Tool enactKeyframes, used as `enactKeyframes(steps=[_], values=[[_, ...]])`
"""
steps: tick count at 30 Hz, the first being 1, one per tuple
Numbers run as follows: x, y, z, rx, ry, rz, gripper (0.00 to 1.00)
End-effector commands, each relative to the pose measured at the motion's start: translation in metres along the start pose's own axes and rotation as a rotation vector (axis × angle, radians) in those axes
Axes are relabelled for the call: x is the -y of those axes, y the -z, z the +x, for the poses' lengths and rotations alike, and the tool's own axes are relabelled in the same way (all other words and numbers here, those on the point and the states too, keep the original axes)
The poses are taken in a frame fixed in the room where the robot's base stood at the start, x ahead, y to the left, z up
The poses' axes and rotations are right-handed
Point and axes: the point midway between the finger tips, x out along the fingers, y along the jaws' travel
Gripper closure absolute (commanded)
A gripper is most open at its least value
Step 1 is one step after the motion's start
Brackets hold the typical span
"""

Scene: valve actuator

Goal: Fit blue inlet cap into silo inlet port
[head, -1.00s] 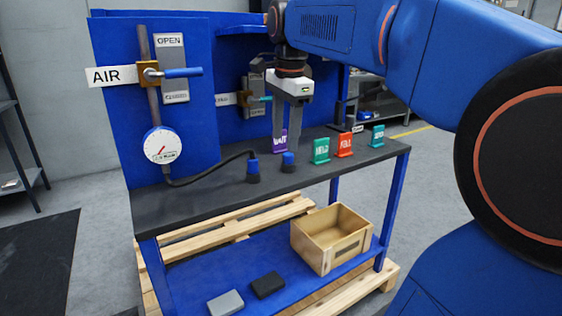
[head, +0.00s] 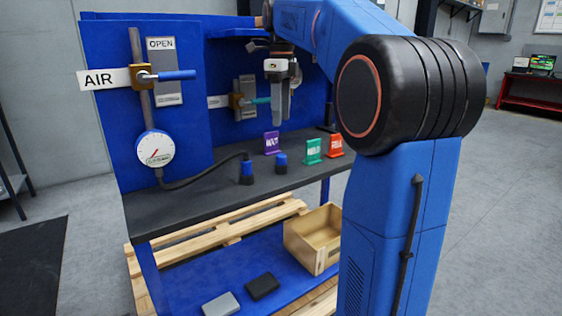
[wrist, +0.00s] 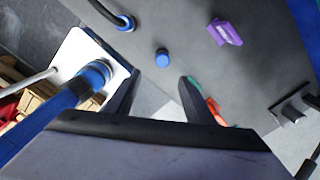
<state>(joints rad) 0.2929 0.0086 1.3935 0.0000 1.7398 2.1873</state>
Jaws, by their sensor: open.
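A small blue cap on a black base (head: 281,162) stands upright on the dark bench, in front of the purple sign. It shows as a blue round top (wrist: 163,58) in the wrist view, ahead of my fingers. A second blue-topped piece (head: 246,172) stands to its left, where the black hose ends. I cannot tell which is the inlet cap, and I cannot make out a silo inlet port. My gripper (head: 279,118) hangs above the bench toward the back, apart from the caps. Its fingers (wrist: 160,92) are spread and empty in the wrist view.
Purple (head: 271,142), green (head: 313,151) and red (head: 336,145) signs stand on the bench. A gauge (head: 155,149) and valve handle (head: 177,75) are at the left panel. A wooden crate (head: 298,258) sits below. The bench's front left (head: 180,208) is clear.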

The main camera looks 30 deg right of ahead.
Motion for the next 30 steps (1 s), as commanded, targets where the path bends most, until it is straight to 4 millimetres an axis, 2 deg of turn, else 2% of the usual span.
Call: enactKeyframes(steps=[9, 19, 30], values=[[0.0, 0.0, 0.054, -0.001, -0.001, -0.001, 0.52], [0.001, 0.0, 0.078, 0.0, -0.001, -0.001, 0.52], [0.006, -0.002, 0.121, -0.001, -0.001, -0.002, 0.52]])
